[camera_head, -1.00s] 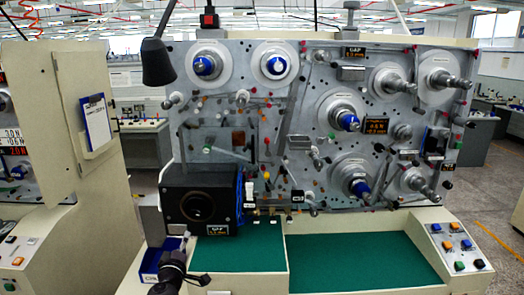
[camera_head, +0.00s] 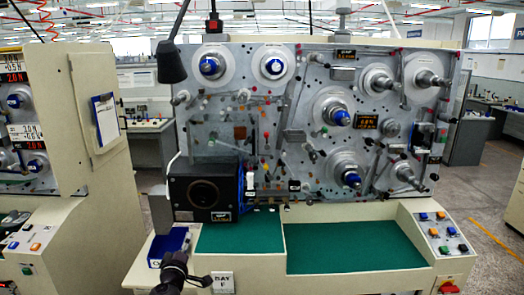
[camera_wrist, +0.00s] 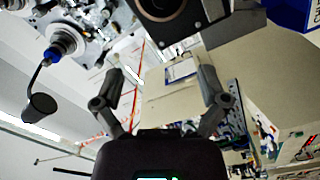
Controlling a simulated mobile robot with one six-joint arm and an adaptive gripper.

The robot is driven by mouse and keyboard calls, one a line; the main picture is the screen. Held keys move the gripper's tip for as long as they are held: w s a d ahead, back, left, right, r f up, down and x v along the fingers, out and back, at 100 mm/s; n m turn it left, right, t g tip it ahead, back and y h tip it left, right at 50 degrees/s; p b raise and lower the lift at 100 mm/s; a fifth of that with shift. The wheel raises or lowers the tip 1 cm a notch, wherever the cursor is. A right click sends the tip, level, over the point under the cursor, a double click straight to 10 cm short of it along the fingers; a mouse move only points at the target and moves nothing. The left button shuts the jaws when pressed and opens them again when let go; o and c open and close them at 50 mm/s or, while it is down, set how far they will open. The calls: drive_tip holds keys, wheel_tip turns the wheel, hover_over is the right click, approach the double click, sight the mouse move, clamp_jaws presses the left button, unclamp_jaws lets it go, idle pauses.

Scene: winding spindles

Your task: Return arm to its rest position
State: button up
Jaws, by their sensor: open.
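My arm shows at the bottom left of the head view as a dark wrist part (camera_head: 175,272), in front of the machine's lower ledge near the blue box. In the wrist view my gripper (camera_wrist: 158,85) has its two dark fingers spread wide apart with nothing between them. The winding machine's grey panel (camera_head: 290,150) faces me, with several spindles and blue-capped hubs (camera_head: 340,118). The black box with a round opening (camera_head: 204,193) stands at the panel's lower left and also shows at the top of the wrist view (camera_wrist: 180,20).
A blue box (camera_head: 168,246) sits on the ledge beside my arm. Green mats (camera_head: 350,250) lie bare along the ledge. A button panel (camera_head: 440,232) is at the right. A black lamp (camera_head: 171,62) hangs at upper left. A second machine (camera_head: 60,230) stands left.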

drive_tip(key=w+d+f+m+g+h, duration=0.1)
drive_tip(key=d+f+m+g+h, duration=0.3)
drive_tip(key=d, duration=0.9)
drive_tip(key=w+d+f+m+g+h, duration=0.15)
drive_tip(key=d+f+m+g, duration=0.35)
drive_tip(key=d, duration=0.8)
drive_tip(key=s+d+f+m+g+y, duration=0.3)
drive_tip(key=s+d+f+g+y, duration=0.2)
drive_tip(key=s+d+f+g, duration=0.4)
drive_tip(key=s+d, duration=0.4)
drive_tip(key=d, duration=0.1)
drive_tip(key=shift+s+d+f+m, duration=0.3)
drive_tip(key=shift+d+f+m, duration=0.1)
